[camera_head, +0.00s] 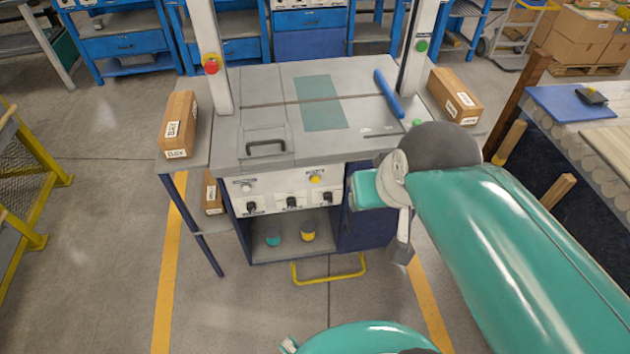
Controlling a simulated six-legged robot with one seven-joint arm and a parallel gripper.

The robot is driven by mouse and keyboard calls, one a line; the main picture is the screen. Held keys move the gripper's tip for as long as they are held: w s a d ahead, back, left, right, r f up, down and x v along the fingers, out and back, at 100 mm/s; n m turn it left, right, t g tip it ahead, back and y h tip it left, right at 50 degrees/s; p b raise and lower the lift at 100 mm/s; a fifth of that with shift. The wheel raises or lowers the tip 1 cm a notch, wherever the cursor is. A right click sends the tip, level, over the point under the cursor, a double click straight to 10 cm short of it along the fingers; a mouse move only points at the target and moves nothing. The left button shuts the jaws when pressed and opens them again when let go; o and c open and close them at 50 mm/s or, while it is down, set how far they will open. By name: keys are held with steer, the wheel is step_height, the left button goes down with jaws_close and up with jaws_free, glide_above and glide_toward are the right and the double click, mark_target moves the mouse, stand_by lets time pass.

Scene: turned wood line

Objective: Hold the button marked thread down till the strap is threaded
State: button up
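The strapping machine (262,100) stands ahead with a grey top and two uprights. Its pale front panel (270,200) carries a light grey button (246,187), a yellow button (315,178) and a row of three dark knobs. The panel lettering is too small to read, so I cannot tell which button is marked thread. My gripper (401,250) shows as a small grey part hanging below my teal arm, right of the panel and apart from the buttons. Its fingers are not clear. My arm hides the machine's right front corner. I cannot make out a strap.
A red button (210,65) is on the left upright and a green one (422,46) on the right. Cartons (181,124) (455,95) lie either side. A blue bar (389,93) lies on the top. A yellow floor bar (328,279) projects in front.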

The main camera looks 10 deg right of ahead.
jaws_close()
stand_by(1.6)
